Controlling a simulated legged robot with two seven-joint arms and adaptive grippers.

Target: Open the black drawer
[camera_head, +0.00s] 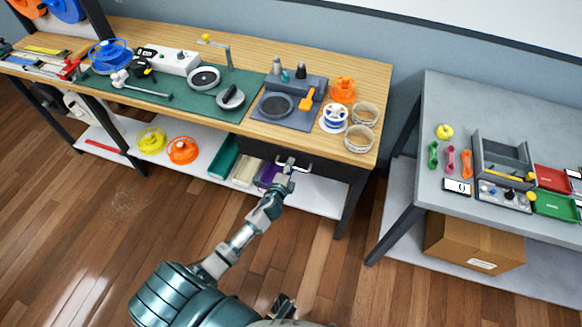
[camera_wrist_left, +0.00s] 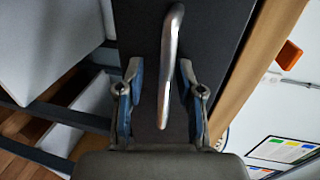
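The black drawer (camera_head: 333,172) sits under the right end of the wooden workbench and looks shut. Its silver bar handle (camera_wrist_left: 169,60) stands out from the dark drawer front (camera_wrist_left: 220,30) in the left wrist view. My left gripper (camera_head: 289,164) reaches the drawer front in the head view. In the left wrist view its two fingers (camera_wrist_left: 160,85) are spread on either side of the handle, with gaps showing. A small dark part at the head view's bottom edge may be my right gripper (camera_head: 284,307); its fingers are not clear.
The wooden workbench (camera_head: 380,85) carries tools and spools above the drawer. A white lower shelf (camera_head: 215,180) holds spools and bins. A grey table (camera_head: 440,100) stands to the right, with a cardboard box (camera_head: 470,243) below. The wooden floor in front is clear.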

